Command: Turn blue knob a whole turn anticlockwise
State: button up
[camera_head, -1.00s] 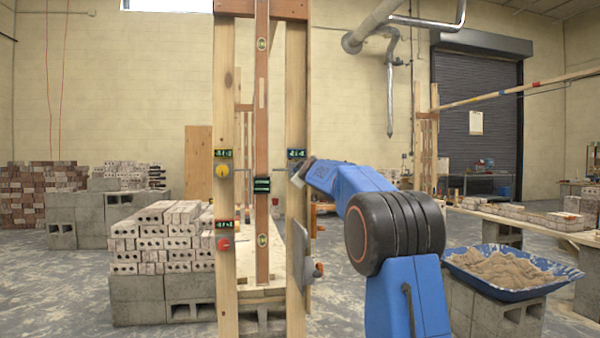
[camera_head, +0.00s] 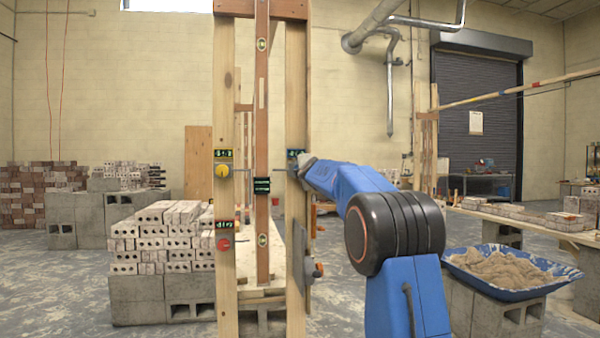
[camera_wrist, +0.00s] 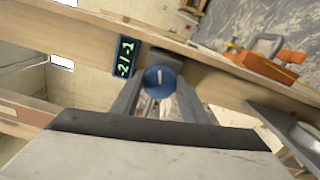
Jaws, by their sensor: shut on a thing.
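The blue knob (camera_wrist: 160,78) sits on a wooden post, with a pale mark on its face, in the middle of the wrist view. My gripper (camera_wrist: 158,90) is shut on it, one finger on each side. A small dark display (camera_wrist: 126,56) with green digits is beside the knob. In the head view my gripper (camera_head: 302,166) is at the right post (camera_head: 296,100), just below that display, and mostly hides the knob.
The left post (camera_head: 224,120) carries a yellow knob (camera_head: 222,170) and a red knob (camera_head: 223,244), each under a display. A trowel (camera_head: 308,268) hangs low on the right post. A blue tub of mortar (camera_head: 510,271) stands at the right.

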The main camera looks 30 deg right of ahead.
jog(key=n, duration=1)
jog(key=shift+n, duration=0.3)
jog(key=shift+a, duration=0.1)
dwell(0.3)
jog(key=o, duration=1.1)
jog(key=shift+c, duration=0.2)
